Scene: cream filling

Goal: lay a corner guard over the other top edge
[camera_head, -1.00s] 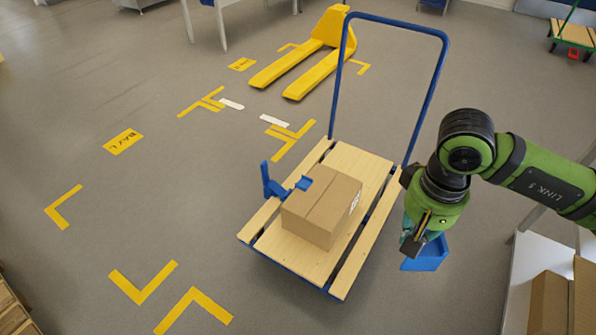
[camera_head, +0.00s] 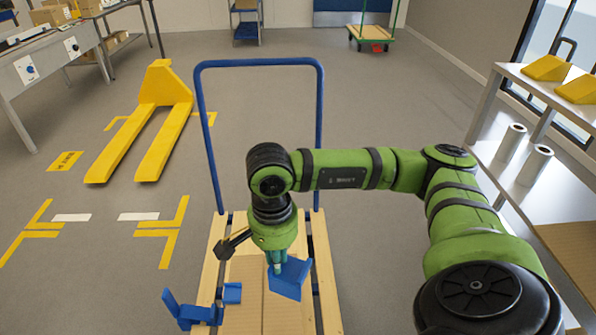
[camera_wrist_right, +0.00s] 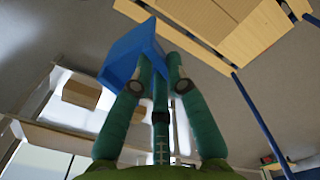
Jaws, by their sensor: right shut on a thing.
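My right gripper (camera_head: 277,268) is shut on a blue angled corner guard (camera_head: 291,279) and holds it above the cart. The guard also shows between the teal fingers in the right wrist view (camera_wrist_right: 132,55), tilted and apart from the box. The cardboard box (camera_head: 262,312) stands on the wooden cart deck (camera_head: 330,290), and its near part is cut off by the frame's bottom. A second blue guard piece (camera_head: 232,293) sits at the box's left top edge. My left gripper is not in view.
A blue upright piece (camera_head: 185,311) stands left of the box. The cart's blue handle (camera_head: 206,140) rises behind it. A yellow pallet truck (camera_head: 160,110) is at the left. A shelf table (camera_head: 560,195) with white rolls (camera_head: 534,165) and yellow wedges (camera_head: 546,68) is at the right.

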